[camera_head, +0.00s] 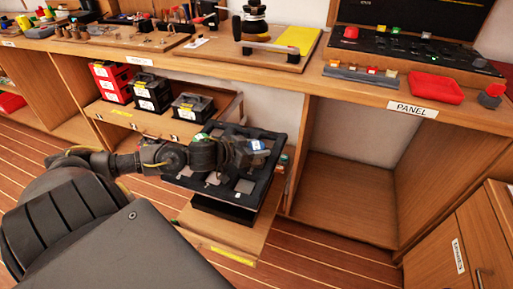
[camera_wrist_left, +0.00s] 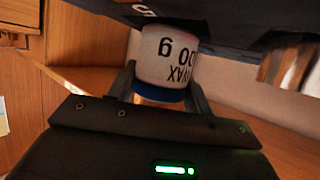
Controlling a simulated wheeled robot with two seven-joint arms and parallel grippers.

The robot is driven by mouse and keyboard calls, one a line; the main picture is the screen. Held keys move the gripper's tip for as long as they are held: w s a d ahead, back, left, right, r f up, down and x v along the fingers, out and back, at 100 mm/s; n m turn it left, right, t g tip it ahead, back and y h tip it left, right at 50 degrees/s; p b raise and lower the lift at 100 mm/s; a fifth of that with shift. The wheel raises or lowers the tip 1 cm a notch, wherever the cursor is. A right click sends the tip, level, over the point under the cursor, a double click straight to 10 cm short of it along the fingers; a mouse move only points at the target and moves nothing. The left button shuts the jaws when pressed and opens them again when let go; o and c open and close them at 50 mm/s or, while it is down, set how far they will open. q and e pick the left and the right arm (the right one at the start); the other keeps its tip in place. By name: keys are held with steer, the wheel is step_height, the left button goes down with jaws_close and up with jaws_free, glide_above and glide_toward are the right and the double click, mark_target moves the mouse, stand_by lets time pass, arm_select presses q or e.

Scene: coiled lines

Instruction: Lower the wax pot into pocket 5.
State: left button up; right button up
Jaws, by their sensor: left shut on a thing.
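The wax pot (camera_wrist_left: 168,55) is white with black lettering that reads upside down in the left wrist view, and it has a blue band at its lower end there. My left gripper (camera_wrist_left: 162,82) is shut on it, one finger on each side. In the head view my left gripper (camera_head: 252,152) is over the right part of the black pocketed tray (camera_head: 191,180), with the pot (camera_head: 258,145) partly showing. In the left wrist view the pot's white end meets the tray's dark edge (camera_wrist_left: 225,22), near a white "5". I cannot tell whether it is inside a pocket. My right gripper is out of view.
The tray rests on a pulled-out wooden drawer or shelf (camera_head: 225,234) below the workbench (camera_head: 290,75). Black and red cases (camera_head: 152,92) stand behind to the left. An open, empty wooden bay (camera_head: 345,190) is to the right.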

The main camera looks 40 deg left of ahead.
arm_select(q)
steer(key=shift+f, duration=0.35)
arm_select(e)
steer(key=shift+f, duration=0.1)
arm_select(q)
steer(key=o, duration=1.1)
steer(key=shift+c, duration=0.2)
steer(key=v, duration=0.3)
steer(key=shift+s+a+p, duration=0.1)
steer(key=shift+s+p, duration=0.25)
steer(key=shift+s, duration=0.05)
steer(key=p+v, duration=0.3)
steer(key=v, duration=0.3)
steer(key=shift+s+r, duration=0.1)
steer(key=shift+r, duration=0.15)
steer(key=shift+s+r, duration=0.1)
steer(key=shift+s, duration=0.25)
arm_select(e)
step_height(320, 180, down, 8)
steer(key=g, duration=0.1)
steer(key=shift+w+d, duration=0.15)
